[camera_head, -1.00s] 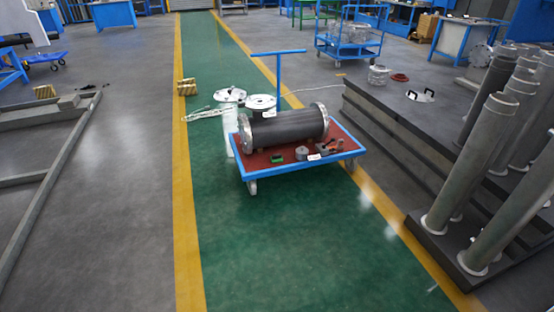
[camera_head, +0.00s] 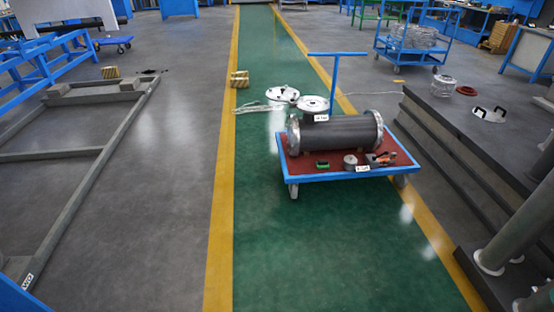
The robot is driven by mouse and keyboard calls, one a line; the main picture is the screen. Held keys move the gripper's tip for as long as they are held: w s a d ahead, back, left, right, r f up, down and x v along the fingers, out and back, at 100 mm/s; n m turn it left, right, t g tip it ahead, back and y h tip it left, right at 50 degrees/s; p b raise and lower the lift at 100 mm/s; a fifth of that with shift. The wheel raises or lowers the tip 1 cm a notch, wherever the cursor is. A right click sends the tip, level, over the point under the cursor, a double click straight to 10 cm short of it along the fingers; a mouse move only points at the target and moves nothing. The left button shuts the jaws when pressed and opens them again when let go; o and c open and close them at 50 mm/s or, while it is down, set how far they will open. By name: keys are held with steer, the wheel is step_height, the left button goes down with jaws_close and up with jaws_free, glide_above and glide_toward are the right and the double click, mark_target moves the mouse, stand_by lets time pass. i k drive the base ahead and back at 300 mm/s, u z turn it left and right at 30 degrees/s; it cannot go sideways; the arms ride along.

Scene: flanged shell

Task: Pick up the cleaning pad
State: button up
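A small green and black block (camera_head: 322,164), which looks like the cleaning pad, lies on the red top of a blue cart (camera_head: 349,175). It is near the cart's front left edge, in front of a large dark flanged cylinder (camera_head: 338,131). It is too small to make out in detail. My gripper is not in view.
A grey puck (camera_head: 350,160), a tool (camera_head: 380,159) and a white label share the cart top. Dark steps (camera_head: 445,130) and grey posts are at right. The green lane in front is clear.

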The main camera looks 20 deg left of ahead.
mark_target(321, 164)
steer(key=u, duration=0.85)
steer(key=i, duration=1.25)
steer(key=u, duration=0.45)
steer(key=i, duration=1.8)
steer(key=z, duration=0.7)
steer(key=i, duration=0.6)
steer(key=z, duration=0.3)
